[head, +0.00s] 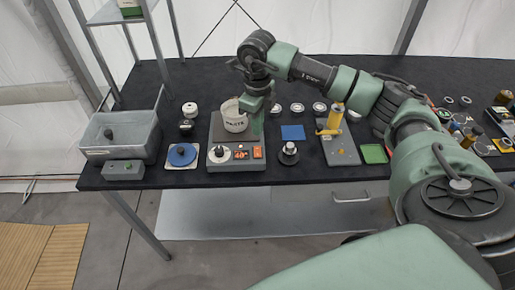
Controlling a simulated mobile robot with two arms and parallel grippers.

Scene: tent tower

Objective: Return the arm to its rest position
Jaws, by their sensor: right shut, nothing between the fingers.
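My right arm reaches in from the right over the black table (350,80). Its green gripper (257,128) points down and is shut and empty. It is right beside a white lettered pot (235,118) and partly overlaps it in the head view; I cannot tell whether they touch. The pot stands on a grey hot plate (218,134) with a dial and a lit orange display. My left gripper is not in view.
A grey bin (92,139) stands at the left end, a blue disc device (181,155) beside it. A blue square (292,132), small round lids, a yellow cylinder device (334,118) and a green square (374,154) lie to the right. A shelf (118,12) rises at back left.

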